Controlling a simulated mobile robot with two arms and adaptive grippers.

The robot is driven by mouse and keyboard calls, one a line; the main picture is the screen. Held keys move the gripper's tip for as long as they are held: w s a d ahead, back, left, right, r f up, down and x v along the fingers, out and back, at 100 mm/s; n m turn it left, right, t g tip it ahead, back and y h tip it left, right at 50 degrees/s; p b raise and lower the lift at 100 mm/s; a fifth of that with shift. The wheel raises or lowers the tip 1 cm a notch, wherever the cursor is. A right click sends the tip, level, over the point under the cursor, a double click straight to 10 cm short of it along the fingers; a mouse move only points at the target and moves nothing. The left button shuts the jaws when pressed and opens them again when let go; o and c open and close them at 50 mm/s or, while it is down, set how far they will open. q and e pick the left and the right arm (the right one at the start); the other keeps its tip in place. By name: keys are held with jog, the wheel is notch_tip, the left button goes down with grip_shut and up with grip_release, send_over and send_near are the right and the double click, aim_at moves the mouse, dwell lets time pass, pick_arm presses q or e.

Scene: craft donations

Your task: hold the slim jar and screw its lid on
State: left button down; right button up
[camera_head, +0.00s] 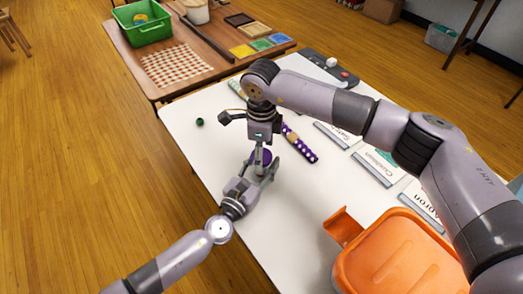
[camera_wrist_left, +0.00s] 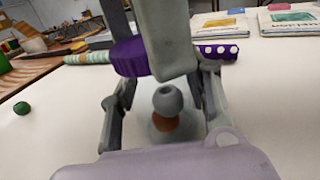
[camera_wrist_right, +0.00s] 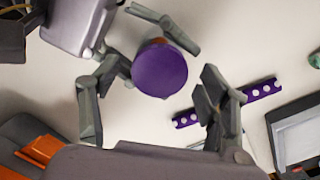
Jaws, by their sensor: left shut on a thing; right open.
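A purple ridged lid (camera_head: 264,158) is at the left gripper's fingertips, seen from the side in the left wrist view (camera_wrist_left: 130,58) and from above as a flat disc in the right wrist view (camera_wrist_right: 160,69). My left gripper (camera_head: 261,171) is shut below the lid, over the white table. The slim jar itself is not clearly visible; the fingers and lid hide that spot. My right gripper (camera_head: 261,150) points down from above, open, with its fingers on either side of the lid and apparently not clamped on it. I cannot tell how the lid sits on the jar.
A purple dotted roll (camera_head: 300,145) lies just beyond the grippers. A small green round thing (camera_head: 200,122) sits near the table's left edge. Labelled cards (camera_head: 379,166) line the right side. An orange bin (camera_head: 400,262) stands at the near right.

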notch_tip(320, 180, up, 12)
dwell(0.6)
pick_arm(q)
jog(key=c, duration=0.8)
grip_release()
jog(key=shift+o, duration=0.2)
jog(key=v, duration=1.2)
